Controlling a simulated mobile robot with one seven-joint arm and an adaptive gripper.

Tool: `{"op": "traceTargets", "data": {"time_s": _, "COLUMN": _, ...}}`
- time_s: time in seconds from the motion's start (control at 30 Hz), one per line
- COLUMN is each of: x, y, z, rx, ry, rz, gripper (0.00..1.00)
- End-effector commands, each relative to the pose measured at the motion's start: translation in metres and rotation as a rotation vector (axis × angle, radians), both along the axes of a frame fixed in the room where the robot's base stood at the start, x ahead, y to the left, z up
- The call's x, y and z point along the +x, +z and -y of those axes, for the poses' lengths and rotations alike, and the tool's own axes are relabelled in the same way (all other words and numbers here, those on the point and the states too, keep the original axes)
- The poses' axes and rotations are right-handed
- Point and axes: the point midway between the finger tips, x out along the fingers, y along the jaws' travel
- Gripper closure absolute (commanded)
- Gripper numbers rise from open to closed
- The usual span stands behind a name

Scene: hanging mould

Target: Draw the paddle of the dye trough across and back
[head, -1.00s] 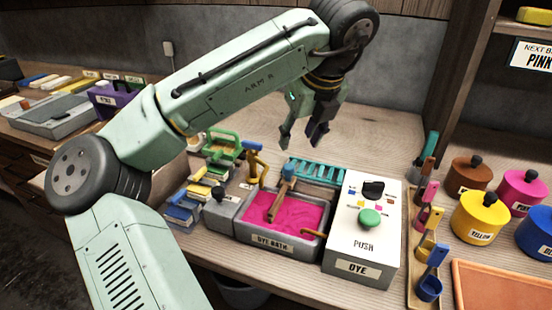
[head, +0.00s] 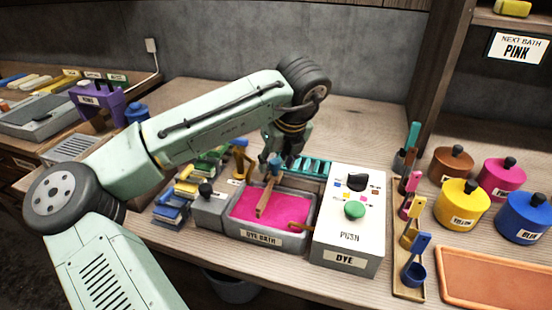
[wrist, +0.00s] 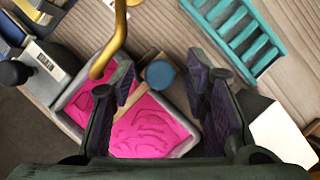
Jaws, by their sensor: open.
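The dye trough (head: 300,236), a grey box labelled DYE BATH, holds pink dye (head: 245,208) and stands on the bench. The wooden paddle (head: 265,203) stands tilted in it with a blue knob (head: 274,161) on top; its lower end is in the dye. My gripper (head: 284,158) is open and low at the back of the trough, close by the knob. In the wrist view, the blue knob (wrist: 160,74) appears between the fingers of my gripper (wrist: 163,84), with gaps on both sides. I cannot tell how far below the fingertips the knob is.
A white DYE box (head: 347,240) with a green button stands right of the trough. A teal rack (head: 316,168) lies behind it. A yellow bent pipe (wrist: 118,35) rises close to the left finger. Coloured pots (head: 463,203) and a ladle tray stand farther right.

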Motion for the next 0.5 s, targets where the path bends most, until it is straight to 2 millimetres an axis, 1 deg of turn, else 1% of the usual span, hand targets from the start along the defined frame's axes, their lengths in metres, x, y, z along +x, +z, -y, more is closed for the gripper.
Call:
{"op": "traceTargets", "data": {"time_s": 0.13, "x": -0.0001, "y": 0.0000, "z": 0.0000, "rx": 0.000, "ry": 0.000, "rz": 0.000, "gripper": 0.58}}
{"op": "traceTargets", "data": {"time_s": 0.5, "x": -0.0002, "y": 0.0002, "z": 0.0000, "rx": 0.000, "ry": 0.000, "rz": 0.000, "gripper": 0.83}}
